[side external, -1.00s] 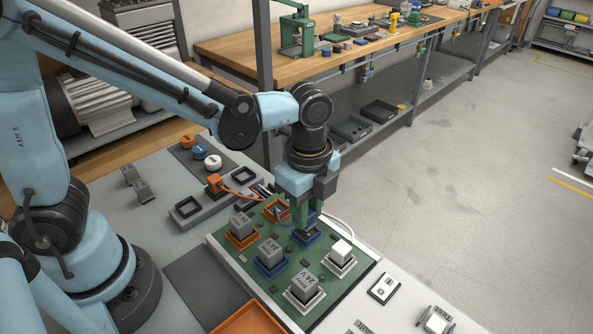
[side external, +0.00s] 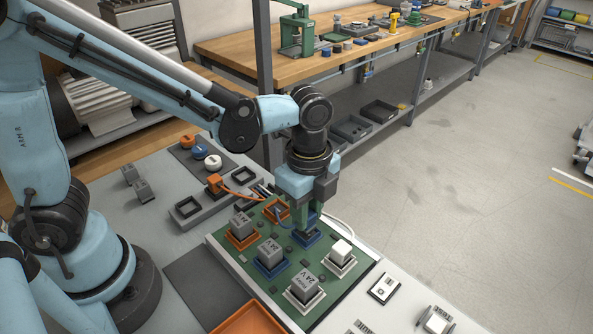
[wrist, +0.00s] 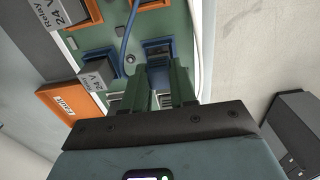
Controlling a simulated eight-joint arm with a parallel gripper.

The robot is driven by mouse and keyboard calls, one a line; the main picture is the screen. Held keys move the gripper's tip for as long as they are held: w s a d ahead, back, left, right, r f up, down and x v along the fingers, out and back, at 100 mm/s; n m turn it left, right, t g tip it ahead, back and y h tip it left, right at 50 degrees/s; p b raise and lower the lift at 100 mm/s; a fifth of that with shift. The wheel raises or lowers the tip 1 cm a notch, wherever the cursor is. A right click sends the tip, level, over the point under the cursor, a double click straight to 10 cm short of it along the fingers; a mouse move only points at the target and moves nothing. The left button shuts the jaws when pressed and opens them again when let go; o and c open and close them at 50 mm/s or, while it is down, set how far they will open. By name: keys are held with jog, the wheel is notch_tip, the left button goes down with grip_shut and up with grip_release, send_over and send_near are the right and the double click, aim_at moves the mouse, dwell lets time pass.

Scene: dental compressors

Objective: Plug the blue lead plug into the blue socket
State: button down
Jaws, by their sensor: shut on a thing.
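My gripper (side external: 304,222) points down over the green board and is shut on the blue lead plug (side external: 313,217). The plug also shows between the green fingers in the wrist view (wrist: 160,77). The blue socket (side external: 307,238) is a blue square frame directly under the fingertips. In the wrist view the socket (wrist: 156,46) lies just beyond the plug, partly hidden by the fingers and plug. I cannot tell whether the plug is seated in it. The thin blue lead (wrist: 127,35) curves away beside the fingers.
The green board (side external: 262,231) carries several grey 24 V relays in orange, blue and white frames. A white block (side external: 342,250) stands right of my gripper. An orange plug (side external: 215,183) with its lead sits at the left. An orange tray (side external: 250,320) lies at the front.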

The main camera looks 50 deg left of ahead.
jog(key=shift+f, duration=0.85)
dwell(0.7)
jog(key=c, duration=0.5)
grip_release()
jog(key=shift+r, duration=3.55)
jog(key=s+a+r+n+t, duration=0.2)
jog(key=a+n+t, duration=0.5)
jog(key=a+n, duration=0.7)
jog(key=n, duration=0.4)
jog(key=shift+s+r, duration=0.2)
jog(key=shift+s, duration=0.05)
